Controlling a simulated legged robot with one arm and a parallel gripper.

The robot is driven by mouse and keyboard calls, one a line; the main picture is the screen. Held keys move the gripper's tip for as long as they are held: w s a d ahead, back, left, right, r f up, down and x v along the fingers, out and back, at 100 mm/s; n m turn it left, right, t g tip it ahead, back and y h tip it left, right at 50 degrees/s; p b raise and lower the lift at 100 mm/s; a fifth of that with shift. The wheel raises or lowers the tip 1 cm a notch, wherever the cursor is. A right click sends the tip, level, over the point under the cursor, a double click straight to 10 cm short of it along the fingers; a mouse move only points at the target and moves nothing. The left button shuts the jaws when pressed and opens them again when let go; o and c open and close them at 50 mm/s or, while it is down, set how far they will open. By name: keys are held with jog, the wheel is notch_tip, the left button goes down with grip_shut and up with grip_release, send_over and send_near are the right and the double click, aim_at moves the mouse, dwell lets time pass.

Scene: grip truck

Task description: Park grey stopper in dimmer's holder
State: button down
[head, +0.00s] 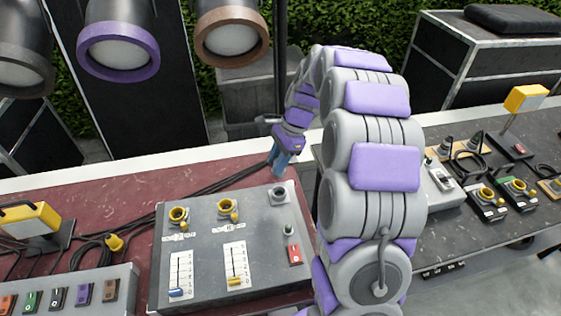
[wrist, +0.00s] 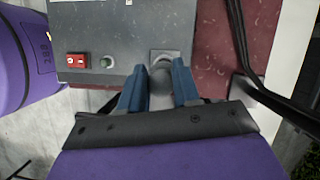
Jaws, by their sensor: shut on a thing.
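The dimmer (head: 205,255) is a grey box with two sliders, yellow-ringed sockets, a small grey knob and a red switch. Its holder (head: 278,194) is a square plate with a round fitting at the far right corner; the plate (wrist: 178,55) also shows in the wrist view, just past my fingertips. My gripper (head: 282,163) is at the dimmer's far right corner, blue fingers pointing down. In the wrist view, my gripper (wrist: 160,88) is shut on the grey stopper (wrist: 161,97), mostly hidden between the fingers. Whether the stopper touches the holder I cannot tell.
A switch panel (head: 75,295) and a yellow lamp (head: 32,220) are on the left of the red table. Black cables (head: 210,185) run behind the dimmer. Several spotlights (head: 118,50) hang above left. A second table (head: 475,235) with control boxes is right.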

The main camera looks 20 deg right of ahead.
jog(key=shift+a+f, duration=0.15)
jog(key=shift+a, duration=0.6)
jog(key=shift+f+b, duration=0.25)
jog(key=shift+b, duration=0.15)
jog(key=d+f+b, duration=0.2)
jog(key=f, duration=0.1)
jog(key=shift+d, duration=0.2)
jog(key=shift+f+b, duration=0.3)
jog(key=shift+b, duration=0.05)
jog(key=shift+a+f, duration=0.2)
jog(key=shift+a, duration=0.85)
jog(key=shift+d+f, duration=0.1)
jog(key=shift+d, duration=0.8)
jog(key=shift+s+a+p, duration=0.1)
jog(key=shift+a+p, duration=0.3)
jog(key=shift+a, duration=0.5)
jog(key=shift+s+d+f+g, duration=0.1)
jog(key=shift+d+f+g, duration=0.15)
jog(key=shift+d, duration=0.3)
jog(key=shift+a+r, duration=0.1)
jog(key=shift+a, duration=0.4)
jog(key=shift+p, duration=0.3)
jog(key=shift+d, duration=0.15)
